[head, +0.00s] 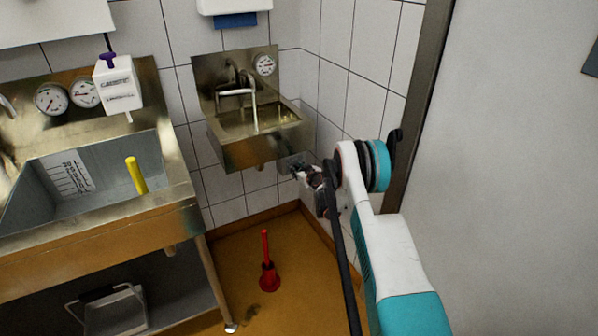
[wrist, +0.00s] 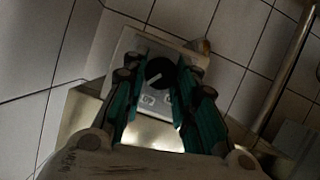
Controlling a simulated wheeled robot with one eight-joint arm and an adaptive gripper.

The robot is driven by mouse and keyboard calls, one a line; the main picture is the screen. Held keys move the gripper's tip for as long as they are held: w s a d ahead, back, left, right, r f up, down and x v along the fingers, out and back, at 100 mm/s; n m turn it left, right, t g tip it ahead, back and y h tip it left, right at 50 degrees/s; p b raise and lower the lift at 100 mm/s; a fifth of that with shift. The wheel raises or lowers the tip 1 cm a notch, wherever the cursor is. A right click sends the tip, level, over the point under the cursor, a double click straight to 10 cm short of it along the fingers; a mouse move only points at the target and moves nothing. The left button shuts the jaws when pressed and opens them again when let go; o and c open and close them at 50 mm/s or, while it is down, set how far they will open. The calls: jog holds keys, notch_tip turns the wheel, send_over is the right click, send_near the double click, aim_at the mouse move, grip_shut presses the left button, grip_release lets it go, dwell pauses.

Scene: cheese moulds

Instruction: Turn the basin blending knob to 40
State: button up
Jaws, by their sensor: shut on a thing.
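The steel wash basin (head: 255,150) hangs on the tiled wall, with a curved tap (head: 252,108) and a round dial (head: 264,64) on its splashback. In the wrist view, the black blending knob (wrist: 160,73) sits on a pale grey plate (wrist: 128,48). A light line on the knob points toward the lower left. Small markings show below it but are too blurred to read surely. My gripper (wrist: 162,80) has its teal fingers on both sides of the knob and is shut on it. In the head view my gripper (head: 302,172) is at the basin's right side and the knob cannot be made out.
A large steel sink (head: 165,212) stands at left, with a yellow-handled thing (head: 136,174) inside and a white dispenser (head: 118,86) above. A red plunger-like thing (head: 268,262) stands on the orange floor. A white wall panel (head: 500,150) is close on the right.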

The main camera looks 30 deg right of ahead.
jog(key=n+h, duration=0.2)
jog(key=n, duration=0.1)
jog(key=n+h, duration=0.1)
jog(key=shift+a+f+n+t, duration=0.15)
jog(key=shift+a+n+t, duration=0.15)
jog(key=shift+n+t, duration=0.1)
dwell(0.4)
jog(key=o, duration=1)
jog(key=shift+o, duration=0.2)
jog(key=shift+s, duration=0.1)
jog(key=v, duration=1.1)
jog(key=shift+s+a, duration=0.25)
jog(key=shift+s, duration=0.1)
